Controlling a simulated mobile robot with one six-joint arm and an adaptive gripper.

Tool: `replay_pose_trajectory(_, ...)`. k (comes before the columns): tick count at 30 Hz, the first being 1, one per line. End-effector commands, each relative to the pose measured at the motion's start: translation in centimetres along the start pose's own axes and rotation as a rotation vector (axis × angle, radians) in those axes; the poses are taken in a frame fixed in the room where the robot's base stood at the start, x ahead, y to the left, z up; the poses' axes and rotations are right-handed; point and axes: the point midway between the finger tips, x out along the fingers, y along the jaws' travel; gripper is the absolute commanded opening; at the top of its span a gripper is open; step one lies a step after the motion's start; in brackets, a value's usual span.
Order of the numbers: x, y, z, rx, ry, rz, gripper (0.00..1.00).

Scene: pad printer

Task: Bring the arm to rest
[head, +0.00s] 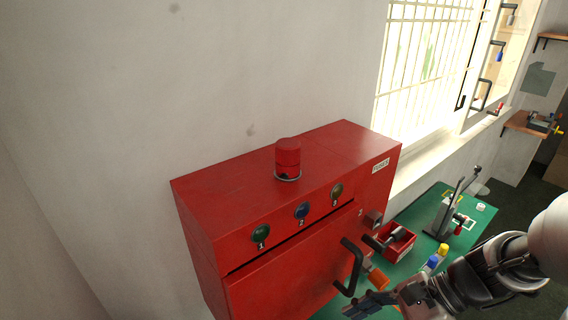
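My gripper (372,303) is at the lower right of the head view, at the end of my arm, which comes in from the right edge. Its fingers point left, close to the lower end of a black handle (345,268) on the front of a red cabinet (285,215). I cannot tell whether they touch the handle. The fingers are small and partly cut by the lower picture edge, so their opening is unclear. An orange piece (377,279) shows just above the gripper; I cannot tell what it belongs to.
The cabinet carries a red beacon (288,158) and three round knobs (302,211). To its right a green table (416,209) holds a red bin (398,246), yellow and blue items (434,262) and a grey lever device (447,213). A barred window is behind.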

Motion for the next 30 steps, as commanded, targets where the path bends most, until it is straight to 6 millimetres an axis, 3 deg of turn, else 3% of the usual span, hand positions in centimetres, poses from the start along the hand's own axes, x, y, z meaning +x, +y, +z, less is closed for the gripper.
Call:
replay_pose_trajectory(7,0.5,3.8,1.6,-0.66,0.387,0.133,0.66)
replay_pose_trajectory(16,-1.2,5.8,2.4,-1.374,0.796,0.257,0.66)
replay_pose_trajectory(22,-2.2,6.0,3.0,-1.595,0.934,0.292,0.66)
replay_pose_trajectory(30,-2.5,6.0,3.1,-1.624,0.955,0.299,0.66)
